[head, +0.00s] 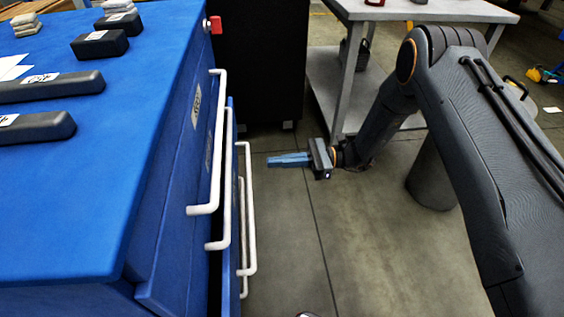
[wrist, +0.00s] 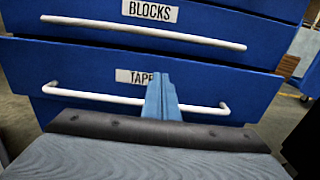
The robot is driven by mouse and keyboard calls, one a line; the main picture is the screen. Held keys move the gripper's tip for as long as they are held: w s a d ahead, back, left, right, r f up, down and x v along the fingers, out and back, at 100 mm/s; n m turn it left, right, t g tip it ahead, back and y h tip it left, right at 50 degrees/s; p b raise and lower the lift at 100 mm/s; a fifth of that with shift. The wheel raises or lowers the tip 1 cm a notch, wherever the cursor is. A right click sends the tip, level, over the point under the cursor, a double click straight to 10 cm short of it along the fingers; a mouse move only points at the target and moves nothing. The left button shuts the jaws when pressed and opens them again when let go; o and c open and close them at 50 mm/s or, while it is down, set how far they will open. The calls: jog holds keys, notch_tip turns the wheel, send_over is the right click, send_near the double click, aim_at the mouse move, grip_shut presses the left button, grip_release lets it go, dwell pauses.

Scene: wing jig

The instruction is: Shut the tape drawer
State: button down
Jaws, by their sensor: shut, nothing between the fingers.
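The tape drawer (wrist: 85,68) has a blue front, a white TAPE label (wrist: 132,76) and a long white bar handle (wrist: 85,94) in the wrist view. It stands out a little past the BLOCKS drawer above it. In the head view a white handle (head: 250,205) juts out farthest from the cabinet, seemingly the tape drawer's. My gripper (head: 270,160) is shut and empty, its blue fingers pointing left at the drawer fronts. In the wrist view the fingers (wrist: 158,82) cover part of the label and handle. I cannot tell whether they touch the front.
The BLOCKS drawer (wrist: 90,36) is above. The blue cabinet top (head: 80,190) carries black blocks (head: 100,42) and a red-tipped part sits at its edge (head: 215,25). A grey table (head: 430,10) stands behind my arm. The floor (head: 370,250) between cabinet and arm is clear.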

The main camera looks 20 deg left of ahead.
jog(key=x, duration=1)
jog(key=shift+d+b, duration=0.1)
jog(key=shift+b, duration=0.3)
